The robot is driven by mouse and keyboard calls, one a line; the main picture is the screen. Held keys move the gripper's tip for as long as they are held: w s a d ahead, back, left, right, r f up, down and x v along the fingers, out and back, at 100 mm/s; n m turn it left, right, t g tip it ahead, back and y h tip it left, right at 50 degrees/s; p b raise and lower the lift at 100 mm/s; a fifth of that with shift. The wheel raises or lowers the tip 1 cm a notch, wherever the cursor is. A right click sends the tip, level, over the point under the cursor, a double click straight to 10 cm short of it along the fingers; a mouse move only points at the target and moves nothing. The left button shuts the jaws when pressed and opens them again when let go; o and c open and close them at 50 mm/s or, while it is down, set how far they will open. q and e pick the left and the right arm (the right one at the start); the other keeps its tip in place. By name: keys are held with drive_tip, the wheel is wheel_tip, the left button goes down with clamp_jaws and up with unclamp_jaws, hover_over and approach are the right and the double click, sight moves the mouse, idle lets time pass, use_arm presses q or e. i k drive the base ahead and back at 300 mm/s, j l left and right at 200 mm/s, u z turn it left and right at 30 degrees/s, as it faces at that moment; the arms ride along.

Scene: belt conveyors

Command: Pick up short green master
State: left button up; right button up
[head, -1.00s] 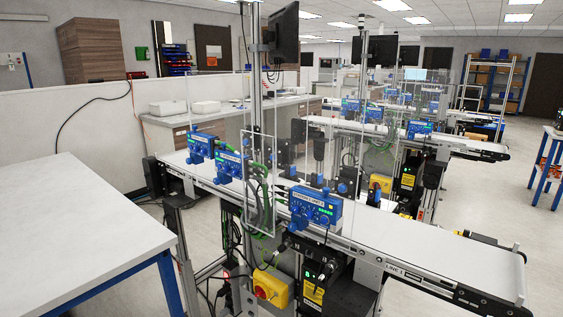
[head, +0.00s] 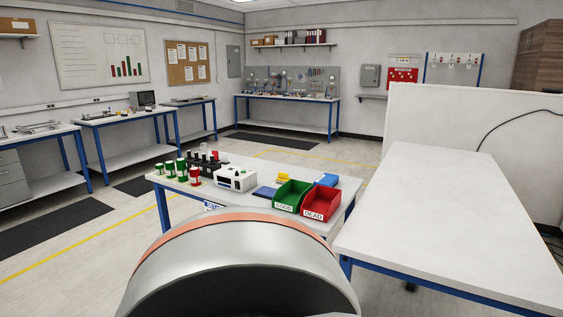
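Several green cylindrical pieces with pale bands stand upright at the left end of a small white-topped table. A shorter-looking green piece (head: 158,170) is leftmost, and a taller-looking green piece (head: 181,168) stands to its right. They are small in the head view, so their exact heights are hard to tell. Neither of my grippers is in view. A large rounded metal part of my own arm fills the bottom middle and hides part of the table's front.
A red piece (head: 195,177), black pieces, a white device (head: 235,180), a green "GOOD" bin (head: 285,207) and a red "DEAD" bin (head: 313,216) share the table. A long white table (head: 450,225) stands close on the right. Open floor (head: 100,235) lies to the left.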

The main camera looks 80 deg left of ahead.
sight(160, 168)
drive_tip(key=u, duration=3.45)
drive_tip(key=i+j+u, duration=0.25)
drive_tip(key=i, duration=0.25)
drive_tip(key=i+j+u, duration=0.1)
drive_tip(key=i+u, duration=0.15)
drive_tip(key=i, duration=0.25)
drive_tip(key=i+u, duration=0.2)
drive_tip(key=i, duration=1.3)
drive_tip(key=i+j+z, duration=0.15)
drive_tip(key=i+z, duration=0.35)
drive_tip(key=i+j+z, duration=0.6)
drive_tip(key=z, duration=0.3)
drive_tip(key=i+j+z, duration=0.25)
drive_tip(key=z, duration=0.15)
drive_tip(key=i+j+z, duration=0.1)
drive_tip(key=j+z, duration=0.2)
drive_tip(key=z, duration=0.15)
drive_tip(key=i+j+z, duration=0.1)
drive_tip(key=j+z, duration=0.2)
drive_tip(key=z, duration=0.15)
drive_tip(key=j+z, duration=0.4)
